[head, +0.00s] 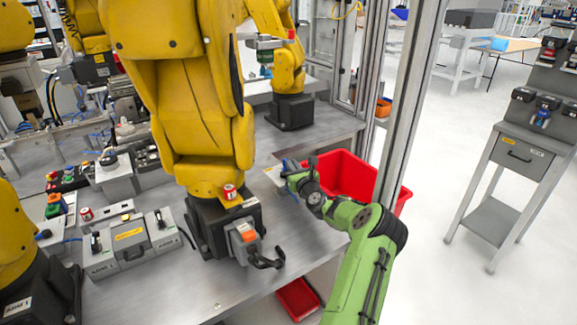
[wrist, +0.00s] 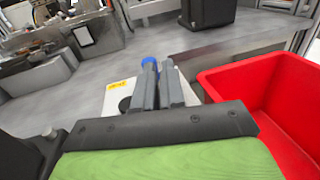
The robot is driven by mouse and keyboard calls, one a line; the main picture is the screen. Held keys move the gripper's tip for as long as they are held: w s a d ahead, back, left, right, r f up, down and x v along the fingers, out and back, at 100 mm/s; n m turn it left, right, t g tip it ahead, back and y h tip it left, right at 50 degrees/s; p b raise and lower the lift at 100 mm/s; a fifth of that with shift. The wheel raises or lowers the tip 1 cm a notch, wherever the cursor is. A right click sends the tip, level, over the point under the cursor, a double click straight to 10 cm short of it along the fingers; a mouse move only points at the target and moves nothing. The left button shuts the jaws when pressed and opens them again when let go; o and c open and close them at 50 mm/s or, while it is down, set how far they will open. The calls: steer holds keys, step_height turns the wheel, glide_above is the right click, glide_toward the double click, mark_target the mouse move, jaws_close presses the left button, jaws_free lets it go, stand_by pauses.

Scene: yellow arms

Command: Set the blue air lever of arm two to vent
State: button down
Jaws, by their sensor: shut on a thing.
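The blue lever (wrist: 149,62) shows at the tips of my gripper (wrist: 158,70) in the wrist view, mostly hidden by the fingers. My gripper is shut on it. A pale plate or box with a yellow label (wrist: 117,86) lies beneath the fingers. In the head view the lever shows as a small bit of blue (head: 286,164) beside my gripper (head: 291,172), at the table's right side. The fingers hide much of the lever, and I cannot tell its exact setting or read the label.
A red crate (head: 384,181) stands just right of my gripper, close to a metal post (head: 402,110). A yellow arm (head: 190,110) on a dark base stands to the left. A grey control box (head: 131,242) sits further left. The table (head: 285,222) in front is mostly bare.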

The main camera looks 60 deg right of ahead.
steer(key=shift+d+r, duration=0.3)
steer(key=shift+r, duration=0.1)
steer(key=shift+w, duration=0.1)
steer(key=shift+w+n+t+y, duration=0.15)
steer(key=shift+n+t+y, duration=0.35)
steer(key=shift+y, duration=0.1)
steer(key=shift+w+r+y, duration=0.15)
steer(key=shift+r+y, duration=0.1)
steer(key=shift+y, duration=0.05)
step_height(320, 180, up, 9)
steer(key=p, duration=0.3)
steer(key=shift+a+n, duration=0.25)
steer(key=shift+n, duration=0.05)
steer(key=shift+f, duration=0.2)
